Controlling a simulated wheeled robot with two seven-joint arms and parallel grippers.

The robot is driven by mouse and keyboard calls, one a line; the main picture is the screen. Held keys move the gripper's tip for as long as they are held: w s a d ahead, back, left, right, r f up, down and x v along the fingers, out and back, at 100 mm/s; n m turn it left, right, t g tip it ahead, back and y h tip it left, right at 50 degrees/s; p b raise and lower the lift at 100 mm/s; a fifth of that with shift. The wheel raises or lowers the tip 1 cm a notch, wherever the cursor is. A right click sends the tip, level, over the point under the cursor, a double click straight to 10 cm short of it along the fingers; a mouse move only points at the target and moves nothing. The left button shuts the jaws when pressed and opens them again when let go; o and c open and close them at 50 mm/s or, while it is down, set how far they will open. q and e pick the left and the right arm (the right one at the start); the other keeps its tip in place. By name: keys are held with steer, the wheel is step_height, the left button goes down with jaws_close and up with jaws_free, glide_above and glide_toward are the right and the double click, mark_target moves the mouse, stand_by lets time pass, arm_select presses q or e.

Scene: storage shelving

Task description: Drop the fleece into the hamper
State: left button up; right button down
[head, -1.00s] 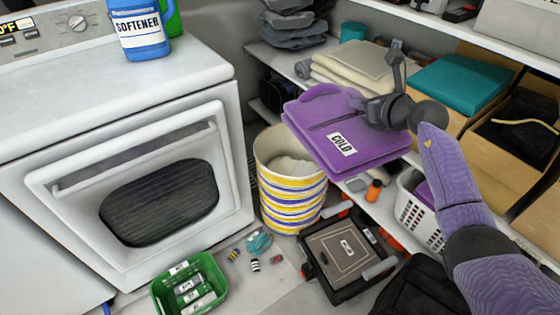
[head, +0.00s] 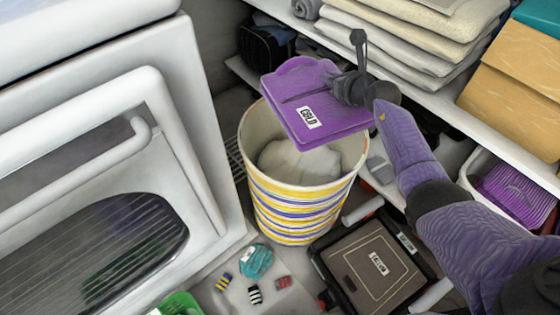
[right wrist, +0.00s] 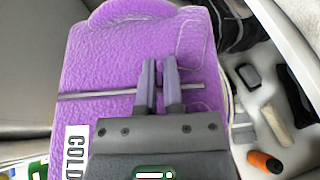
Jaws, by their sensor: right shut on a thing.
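The fleece (head: 300,92) is a folded purple block with a white label reading COLD. My right gripper (head: 345,90) is shut on it and holds it flat over the back rim of the hamper. The fleece fills much of the right wrist view (right wrist: 120,60), where the fingers (right wrist: 158,85) lie over it. The hamper (head: 300,200) is a round bin with yellow, white and blue stripes, standing on the floor. Whitish cloth shows inside it, and the fleece hides part of its opening. My left gripper is not in view.
A white front-loading machine (head: 180,130) stands left of the hamper. Shelving with folded towels (head: 400,50) is behind and right. A black case with a brown top (head: 375,265) and small loose items (head: 256,262) lie on the floor. A white basket (head: 490,170) is at right.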

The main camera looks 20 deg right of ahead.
steer(key=shift+w+f, duration=0.25)
steer(key=shift+f, duration=0.15)
step_height(320, 180, down, 6)
steer(key=b, duration=0.5)
steer(key=shift+s, duration=0.1)
steer(key=shift+r, duration=0.25)
steer(key=c, duration=0.7)
jaws_free()
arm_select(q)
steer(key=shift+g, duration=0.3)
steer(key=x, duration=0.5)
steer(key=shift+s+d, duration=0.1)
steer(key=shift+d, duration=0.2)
arm_select(e)
steer(key=shift+o, duration=0.2)
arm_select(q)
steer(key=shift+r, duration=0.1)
arm_select(e)
steer(key=shift+s, duration=0.1)
